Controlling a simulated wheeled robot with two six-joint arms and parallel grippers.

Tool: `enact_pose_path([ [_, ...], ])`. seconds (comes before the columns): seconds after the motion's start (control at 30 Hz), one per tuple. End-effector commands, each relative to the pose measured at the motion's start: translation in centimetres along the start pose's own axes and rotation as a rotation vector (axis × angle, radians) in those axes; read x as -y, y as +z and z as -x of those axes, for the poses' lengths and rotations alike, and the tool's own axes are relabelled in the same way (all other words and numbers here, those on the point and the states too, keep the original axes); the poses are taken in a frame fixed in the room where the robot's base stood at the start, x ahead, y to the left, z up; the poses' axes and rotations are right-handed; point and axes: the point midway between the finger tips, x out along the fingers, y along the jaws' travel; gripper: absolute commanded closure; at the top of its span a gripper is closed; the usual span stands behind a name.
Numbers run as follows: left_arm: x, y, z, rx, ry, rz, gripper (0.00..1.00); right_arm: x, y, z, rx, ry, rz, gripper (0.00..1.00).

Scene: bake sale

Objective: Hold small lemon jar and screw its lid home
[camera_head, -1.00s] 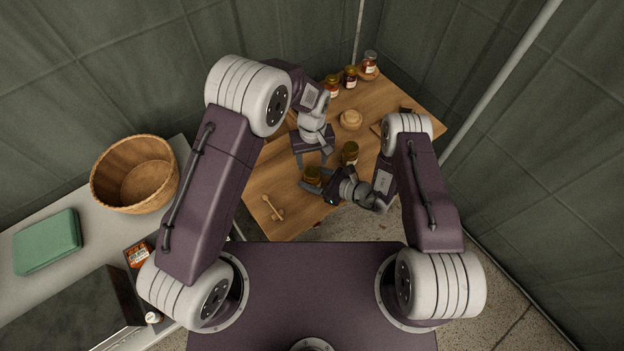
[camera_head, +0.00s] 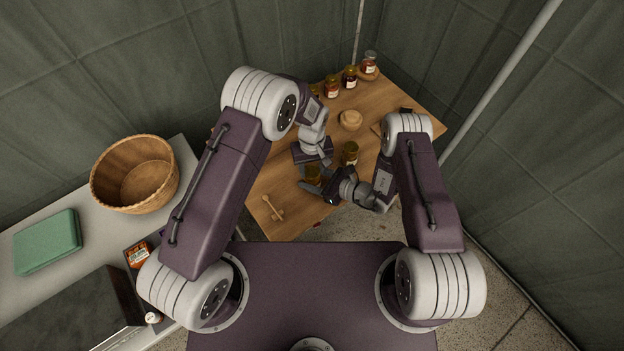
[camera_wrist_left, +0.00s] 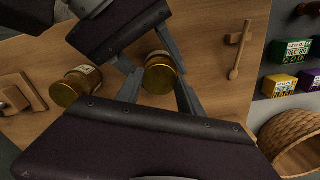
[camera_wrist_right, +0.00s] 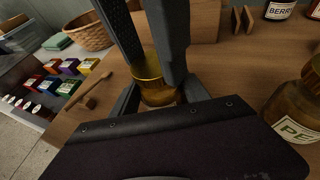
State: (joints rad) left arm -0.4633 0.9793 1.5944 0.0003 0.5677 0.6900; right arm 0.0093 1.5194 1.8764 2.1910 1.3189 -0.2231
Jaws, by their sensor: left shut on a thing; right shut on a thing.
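The small lemon jar (camera_head: 313,177) is an amber jar with a gold lid, near the front edge of the wooden table. My left gripper (camera_wrist_left: 160,84) is above it, shut on its lid (camera_wrist_left: 160,76), with a finger on each side. My right gripper (camera_wrist_right: 157,92) comes from the right and is shut on the jar body (camera_wrist_right: 155,97). The jar looks upright. The fingers hide part of it, and I cannot tell how tightly the lid sits.
A larger gold-lidded jar (camera_head: 350,153) stands close to the right of my grippers. A wooden dipper (camera_head: 272,208) lies at the table's front left. Several jars (camera_head: 350,77) line the back. A round wooden piece (camera_head: 350,119) lies mid-table. A wicker basket (camera_head: 135,175) stands on the left counter.

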Motion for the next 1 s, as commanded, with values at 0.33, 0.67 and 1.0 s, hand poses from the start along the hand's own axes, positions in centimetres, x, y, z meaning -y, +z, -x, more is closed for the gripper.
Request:
enact_pose_path([
  [0.33,0.0,0.0,0.0,0.000,0.000,-0.002,0.30,0.0,0.1,0.0,0.001,0.001,0.001,1.00],
  [0.67,-0.1,-0.1,2.6,-0.004,0.004,-0.002,0.30,0.0,0.1,0.0,0.002,0.001,0.001,1.00],
  [1.0,-0.1,-0.1,10.0,-0.003,0.003,-0.002,0.30,0.0,0.1,0.0,0.001,0.000,0.001,1.00],
])
